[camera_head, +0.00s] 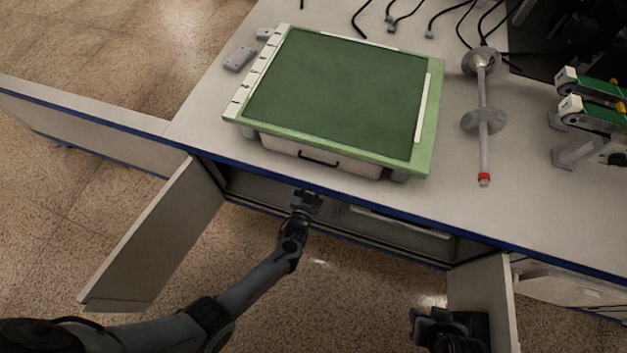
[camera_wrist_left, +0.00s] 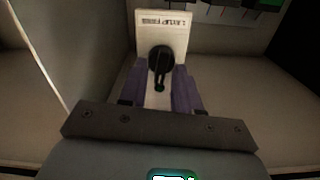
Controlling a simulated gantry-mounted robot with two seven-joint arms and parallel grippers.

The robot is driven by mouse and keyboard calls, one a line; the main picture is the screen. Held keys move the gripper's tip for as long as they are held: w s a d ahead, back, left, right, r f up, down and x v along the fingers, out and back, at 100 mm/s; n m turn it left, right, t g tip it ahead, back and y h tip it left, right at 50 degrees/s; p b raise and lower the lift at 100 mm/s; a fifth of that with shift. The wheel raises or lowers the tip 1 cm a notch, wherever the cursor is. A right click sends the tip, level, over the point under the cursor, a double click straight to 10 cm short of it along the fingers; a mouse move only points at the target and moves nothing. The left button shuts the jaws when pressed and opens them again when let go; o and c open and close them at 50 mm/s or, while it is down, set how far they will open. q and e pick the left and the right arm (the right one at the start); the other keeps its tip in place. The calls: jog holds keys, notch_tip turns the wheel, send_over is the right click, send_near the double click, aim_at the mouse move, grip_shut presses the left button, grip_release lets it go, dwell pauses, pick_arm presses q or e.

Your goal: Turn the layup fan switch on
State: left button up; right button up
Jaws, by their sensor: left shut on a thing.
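The layup fan switch shows in the left wrist view as a black round knob (camera_wrist_left: 161,60) on a pale plate (camera_wrist_left: 174,22) with a printed label. A small green dot shows just below the knob. My left gripper (camera_wrist_left: 161,76) has its two purple fingers on either side of the knob's handle and is shut on it. In the head view my left gripper (camera_head: 306,198) reaches to the open cabinet under the bench; the switch is hidden there. My right gripper (camera_head: 447,325) is at the bottom right, beside a cabinet door; its fingers cannot be made out.
Two cabinet doors stand open, the left one (camera_head: 155,235) and the right one (camera_head: 484,297). On the bench (camera_head: 510,205) lie a green-topped tray (camera_head: 434,120), a metal rod with discs (camera_head: 484,120), cables and small clamps. Cabinet walls flank the left gripper.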

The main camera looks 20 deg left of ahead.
pick_arm(q)
jog(key=shift+s+d+f+m, duration=0.1)
jog(key=shift+f+m, duration=0.05)
jog(key=shift+m, duration=1.7)
jog(key=shift+d+f+m, duration=0.1)
jog(key=shift+f+m, duration=0.05)
jog(key=shift+m, duration=1.7)
jog(key=o, duration=0.7)
jog(key=shift+c, duration=0.2)
jog(key=shift+r, duration=0.1)
